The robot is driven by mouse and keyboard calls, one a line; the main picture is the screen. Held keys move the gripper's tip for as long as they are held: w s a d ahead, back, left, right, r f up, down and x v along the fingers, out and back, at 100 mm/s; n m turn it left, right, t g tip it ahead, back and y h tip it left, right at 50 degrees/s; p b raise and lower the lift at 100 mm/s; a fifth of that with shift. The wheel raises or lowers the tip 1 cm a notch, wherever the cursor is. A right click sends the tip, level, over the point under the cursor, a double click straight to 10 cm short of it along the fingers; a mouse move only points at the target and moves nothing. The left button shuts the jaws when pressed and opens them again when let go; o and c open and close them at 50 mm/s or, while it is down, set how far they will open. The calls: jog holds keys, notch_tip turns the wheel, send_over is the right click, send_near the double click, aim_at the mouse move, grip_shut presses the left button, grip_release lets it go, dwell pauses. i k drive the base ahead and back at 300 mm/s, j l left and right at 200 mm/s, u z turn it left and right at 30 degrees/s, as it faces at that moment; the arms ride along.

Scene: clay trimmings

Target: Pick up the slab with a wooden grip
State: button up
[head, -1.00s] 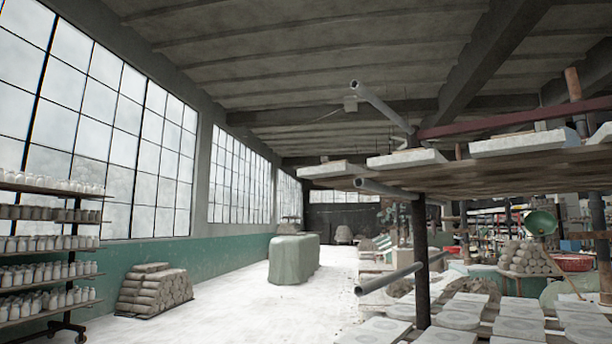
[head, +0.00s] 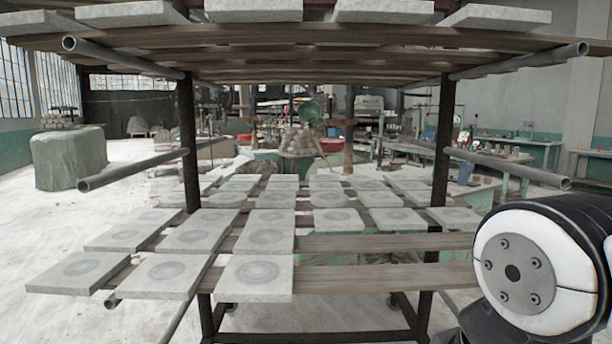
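Several flat grey slabs with round marks lie in rows on the rack's lower wooden boards, among them a front left slab (head: 78,272), a front middle slab (head: 165,275) and a front right slab (head: 256,277). More slabs, such as one at the top (head: 254,10), lie on the upper shelf. I cannot make out a wooden grip on any slab. A white and black link of my arm fills the lower right of the head view. My gripper is not in view.
The rack has dark uprights (head: 190,145) and pipes that stick out toward me, at left (head: 130,170) and right (head: 510,168). Bare boards (head: 390,278) lie right of the front slabs. A covered green block (head: 68,158) stands on the pale floor at left.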

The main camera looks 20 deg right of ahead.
aim_at(33, 22)
jog(key=z, duration=0.45)
jog(key=u, duration=1.35)
